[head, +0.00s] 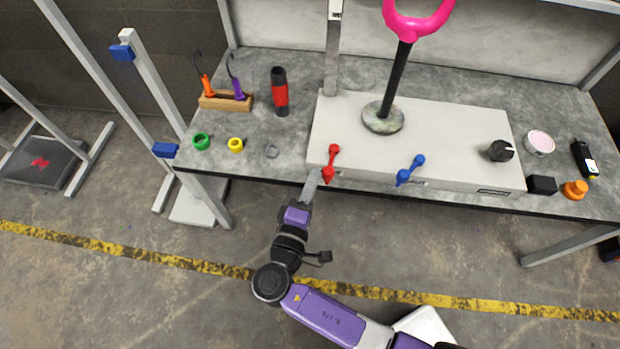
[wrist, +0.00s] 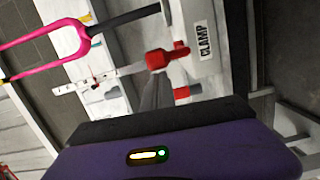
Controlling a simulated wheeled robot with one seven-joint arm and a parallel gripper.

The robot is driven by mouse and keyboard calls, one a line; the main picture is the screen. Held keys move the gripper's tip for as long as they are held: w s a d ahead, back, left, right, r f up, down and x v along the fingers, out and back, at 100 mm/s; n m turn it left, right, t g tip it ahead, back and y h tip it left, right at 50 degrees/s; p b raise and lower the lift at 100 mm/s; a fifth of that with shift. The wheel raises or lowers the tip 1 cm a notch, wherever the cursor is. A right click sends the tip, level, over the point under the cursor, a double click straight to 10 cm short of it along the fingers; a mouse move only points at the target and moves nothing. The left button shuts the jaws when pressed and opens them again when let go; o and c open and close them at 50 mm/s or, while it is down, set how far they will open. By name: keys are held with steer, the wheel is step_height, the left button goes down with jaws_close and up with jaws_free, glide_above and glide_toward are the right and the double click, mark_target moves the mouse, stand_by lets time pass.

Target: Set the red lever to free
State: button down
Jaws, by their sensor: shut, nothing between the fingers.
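The red lever (head: 331,162) is on the front left of the pale raised panel (head: 450,125). In the head view it slants slightly, its upper end leaning right. In the wrist view the red lever (wrist: 172,54) lies roughly crosswise, one end pointing toward a white label reading CLAMP (wrist: 205,40). My gripper (head: 316,175) is shut and empty, just left of the lever's lower end. In the wrist view my gripper's fingertips (wrist: 154,76) are close to the lever and overlap part of it; I cannot tell whether they touch. No FREE label is readable.
A blue lever (head: 411,169) and a black knob (head: 500,151) are farther right on the panel. A black post with a magenta fork (head: 416,25) stands behind. Rings and a red-black cylinder (head: 280,92) are on the bench to the left. Open floor lies in front.

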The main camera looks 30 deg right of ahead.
mark_target(333, 176)
steer(key=shift+s, duration=0.1)
steer(key=s+d+n+t+y, duration=0.1)
steer(key=d+n+y, duration=0.1)
steer(key=s+d+n+t+y, duration=0.1)
steer(key=s+n+t+y, duration=0.1)
steer(key=y, duration=0.1)
steer(key=shift+s+d+f+t, duration=0.2)
steer(key=shift+d+t, duration=0.1)
steer(key=shift+d, duration=0.1)
steer(key=shift+n+t+y, duration=0.3)
steer(key=shift+n+y, duration=0.3)
steer(key=shift+y, duration=0.3)
steer(key=shift+s+d+r+b, duration=0.1)
steer(key=shift+s+d+b, duration=0.15)
steer(key=shift+d+b, duration=0.35)
steer(key=shift+s+d+r+b, duration=0.1)
steer(key=shift+s+d+b, duration=0.25)
steer(key=shift+d, duration=0.5)
steer(key=shift+s+d+b, duration=0.2)
steer(key=shift+d+b, duration=0.25)
steer(key=shift+d, duration=0.25)
